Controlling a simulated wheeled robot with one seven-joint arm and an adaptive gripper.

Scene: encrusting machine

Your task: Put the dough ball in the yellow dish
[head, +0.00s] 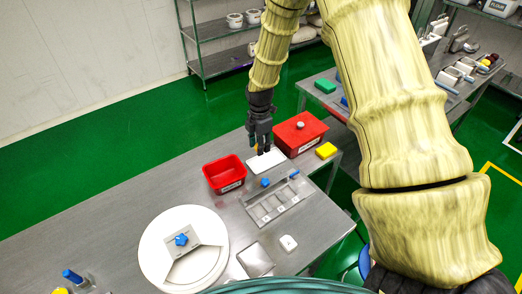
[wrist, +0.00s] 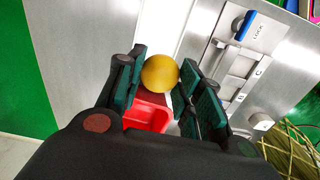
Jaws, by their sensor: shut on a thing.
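My gripper (head: 260,146) is over the steel table, above a white rectangular tray (head: 268,161). In the wrist view, my gripper (wrist: 163,85) is shut on the round yellow-orange dough ball (wrist: 160,72), which sits between the dark green finger pads. The ball is hard to make out in the head view.
An open red bin (head: 224,174) stands left of the white tray, and a lidded red box (head: 300,132) stands behind right. A steel compartment panel (head: 272,205) lies in front. A round white machine part (head: 183,247) occupies the near left. The table's left stretch is bare.

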